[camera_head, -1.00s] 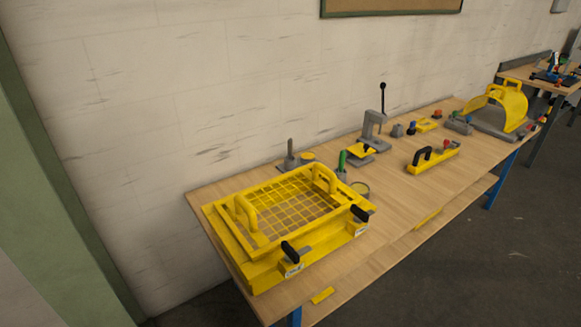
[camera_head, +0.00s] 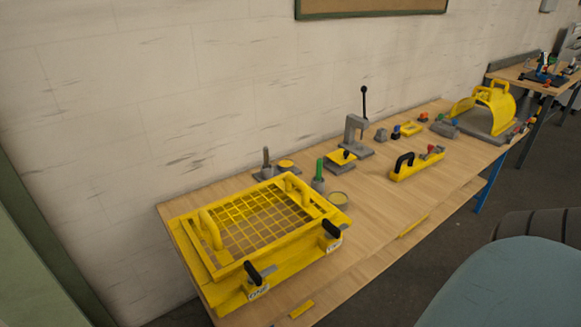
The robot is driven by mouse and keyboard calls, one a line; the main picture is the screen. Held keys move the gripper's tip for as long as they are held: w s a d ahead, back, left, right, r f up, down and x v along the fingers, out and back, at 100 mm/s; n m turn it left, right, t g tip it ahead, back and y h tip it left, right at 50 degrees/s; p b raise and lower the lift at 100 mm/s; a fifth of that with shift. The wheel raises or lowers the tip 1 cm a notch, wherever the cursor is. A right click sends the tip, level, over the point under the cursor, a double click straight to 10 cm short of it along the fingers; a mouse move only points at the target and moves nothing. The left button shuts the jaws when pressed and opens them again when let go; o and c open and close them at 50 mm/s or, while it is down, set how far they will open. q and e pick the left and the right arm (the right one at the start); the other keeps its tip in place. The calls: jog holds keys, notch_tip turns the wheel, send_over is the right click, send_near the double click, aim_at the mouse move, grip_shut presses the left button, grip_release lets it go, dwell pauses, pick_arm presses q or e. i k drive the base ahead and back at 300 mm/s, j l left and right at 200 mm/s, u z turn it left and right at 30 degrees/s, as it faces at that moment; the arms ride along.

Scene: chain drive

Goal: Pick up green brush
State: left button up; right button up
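A green-handled item, which looks like the green brush (camera_head: 319,170), stands upright in a grey holder on the wooden workbench (camera_head: 375,215). It is just behind the right back corner of a yellow grid tray (camera_head: 225,270).
A grey press with a black lever (camera_head: 356,130) stands further along the bench. A yellow tool with a black handle (camera_head: 415,165) lies near the front edge. A yellow hood (camera_head: 488,103) is at the far end. A chair-like blue shape (camera_head: 510,285) fills the lower right.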

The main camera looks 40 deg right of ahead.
aim_at(318, 171)
jog(key=l+u, duration=0.2)
jog(key=l, duration=0.15)
jog(key=k+l+u, duration=0.2)
jog(key=l+u, duration=0.2)
jog(key=l, duration=0.25)
jog(key=k+l+u, duration=0.1)
jog(key=l, duration=0.25)
jog(key=k+l+u, duration=0.25)
jog(key=k+l, duration=0.15)
jog(key=l, duration=0.25)
jog(key=k+l, duration=0.25)
jog(key=l, duration=0.2)
jog(key=k+l, duration=0.3)
jog(key=l, duration=0.2)
jog(key=u, duration=0.05)
